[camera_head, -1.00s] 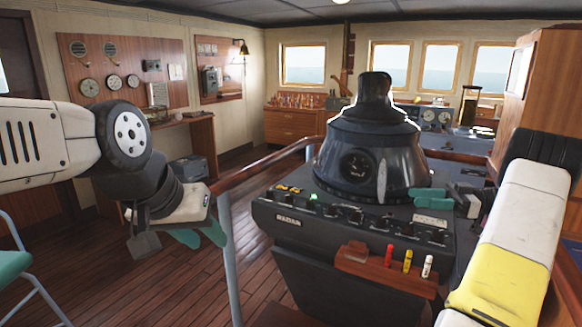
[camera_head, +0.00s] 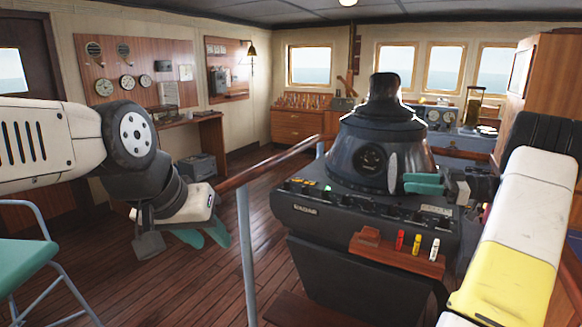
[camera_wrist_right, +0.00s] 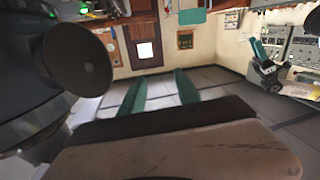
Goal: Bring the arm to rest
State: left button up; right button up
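My left gripper (camera_head: 204,236) hangs at the left in the head view, below its wrist, with its teal fingers spread. It is empty, over the wooden floor and left of the railing. My right gripper (camera_head: 424,183) points left, beside the right side of the black radar hood (camera_head: 375,140). In the right wrist view its two teal fingers (camera_wrist_right: 160,92) stand apart with nothing between them. The radar console (camera_head: 345,215) is below that gripper; whether the fingers touch the hood is unclear.
A wooden holder (camera_head: 395,252) with red, yellow and white markers is on the console's front. A pale metal post (camera_head: 246,255) with a wooden handrail stands between my left gripper and the console. A teal chair (camera_head: 25,265) is at lower left. Floor between is open.

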jog(key=w+a+r+m+t+h, duration=0.2)
jog(key=w+r+m+t+h, duration=0.3)
jog(key=r, duration=0.5)
jog(key=w+a+r+m+t+h, duration=0.35)
jog(key=r+t+h, duration=0.35)
jog(key=r, duration=0.4)
jog(key=s+a+f+m+g+h, duration=0.1)
jog(key=s+f, duration=0.5)
jog(key=s, duration=0.6)
jog(key=s+a+f+m+g, duration=0.3)
jog(key=s+a+f+g, duration=0.3)
jog(key=s, duration=0.6)
jog(key=s+a+f+m+g+h, duration=0.1)
jog(key=s+a+f+g, duration=0.3)
jog(key=s, duration=0.8)
jog(key=a+f+m, duration=0.1)
jog(key=a+f, duration=0.1)
jog(key=a, duration=0.1)
jog(key=shift+s+f+m+h, duration=0.15)
jog(key=shift+f+m+h, duration=0.15)
jog(key=shift+f+m, duration=0.1)
